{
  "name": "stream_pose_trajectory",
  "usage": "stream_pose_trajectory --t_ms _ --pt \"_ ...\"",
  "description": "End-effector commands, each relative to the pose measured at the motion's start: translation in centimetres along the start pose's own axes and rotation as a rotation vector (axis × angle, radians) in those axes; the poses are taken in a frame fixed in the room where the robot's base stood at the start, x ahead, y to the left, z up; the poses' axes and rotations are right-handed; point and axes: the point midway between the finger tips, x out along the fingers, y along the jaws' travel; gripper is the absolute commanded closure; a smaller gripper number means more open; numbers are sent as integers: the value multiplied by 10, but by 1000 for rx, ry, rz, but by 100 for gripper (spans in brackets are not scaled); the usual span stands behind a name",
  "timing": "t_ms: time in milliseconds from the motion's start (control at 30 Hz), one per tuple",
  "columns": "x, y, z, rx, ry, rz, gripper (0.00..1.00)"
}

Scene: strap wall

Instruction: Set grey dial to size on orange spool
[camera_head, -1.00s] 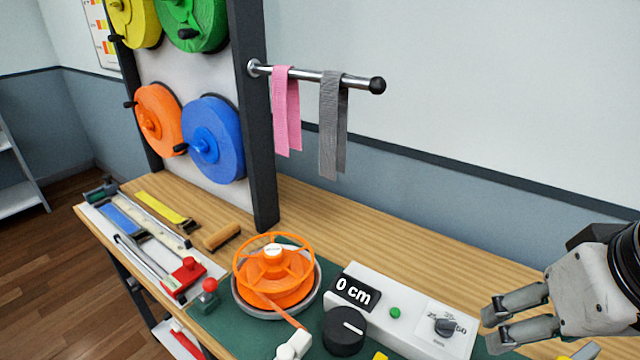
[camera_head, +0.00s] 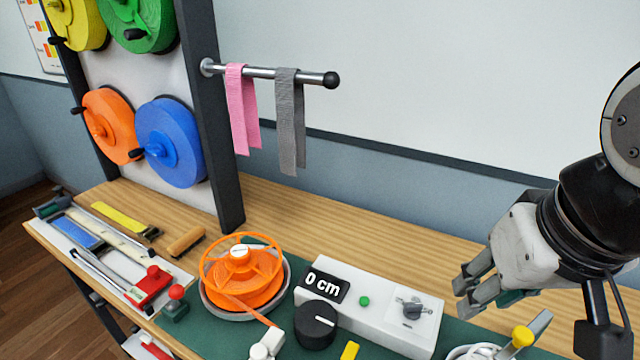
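The grey dial (camera_head: 411,309) sits on the right end of the long white box (camera_head: 385,333), with small markings around it too small to read. The orange spool (camera_head: 242,290) lies on a round grey base on the bench, with a white label (camera_head: 240,251) on its hub that I cannot read. An orange strap runs from it toward a small white device (camera_head: 267,345). My gripper (camera_head: 460,297) is open and empty, to the right of the dial and apart from it, fingers pointing left.
The box has a display (camera_head: 322,286) reading 0 cm, a green button (camera_head: 364,300) and a black knob (camera_head: 316,324) beside it. Pink and grey straps hang from a rail (camera_head: 270,72). Tools lie at left.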

Motion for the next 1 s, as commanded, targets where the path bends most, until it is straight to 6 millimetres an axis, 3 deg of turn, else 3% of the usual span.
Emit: stream_pose_trajectory --t_ms 367,700,1000 --pt "13 -4 -54 538 -129 46 70" --pt "63 -6 -97 1126 -234 173 70" --pt "102 -7 -109 1444 -262 269 70"
